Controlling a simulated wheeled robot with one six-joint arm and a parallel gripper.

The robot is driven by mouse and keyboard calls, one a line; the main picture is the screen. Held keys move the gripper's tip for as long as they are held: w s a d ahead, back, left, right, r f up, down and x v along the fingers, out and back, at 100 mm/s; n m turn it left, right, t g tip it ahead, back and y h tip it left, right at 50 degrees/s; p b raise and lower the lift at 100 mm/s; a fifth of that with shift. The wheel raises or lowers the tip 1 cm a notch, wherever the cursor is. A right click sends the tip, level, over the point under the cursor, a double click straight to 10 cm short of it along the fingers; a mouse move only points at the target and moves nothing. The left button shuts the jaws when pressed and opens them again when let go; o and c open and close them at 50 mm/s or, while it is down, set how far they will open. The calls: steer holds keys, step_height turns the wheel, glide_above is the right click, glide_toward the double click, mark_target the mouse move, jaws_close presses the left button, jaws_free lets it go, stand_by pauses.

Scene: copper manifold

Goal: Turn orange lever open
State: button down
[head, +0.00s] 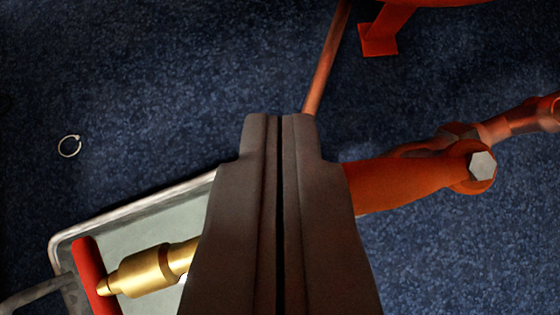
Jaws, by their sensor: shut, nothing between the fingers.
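My gripper (281,120) fills the lower middle of the head view, its two dark fingers shut together with only a thin dark seam between them. The orange lever (405,183) shows to the right of the fingers. Its right end carries a silver hex bolt (482,166), and it runs left until the fingers hide it. The lever's left end is hidden. I cannot tell whether the gripper touches the lever or is only in front of it.
A copper pipe (505,124) runs right from behind the lever. A thin copper pipe (327,60) rises above the fingertips beside a red-orange foot (378,40). At lower left, a metal tray (135,207) holds a brass fitting (150,273) near a red bar (92,272). A small ring (70,146) lies on blue flooring.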

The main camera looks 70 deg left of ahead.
steer(key=shift+s+d, duration=0.15)
steer(key=shift+d, duration=0.75)
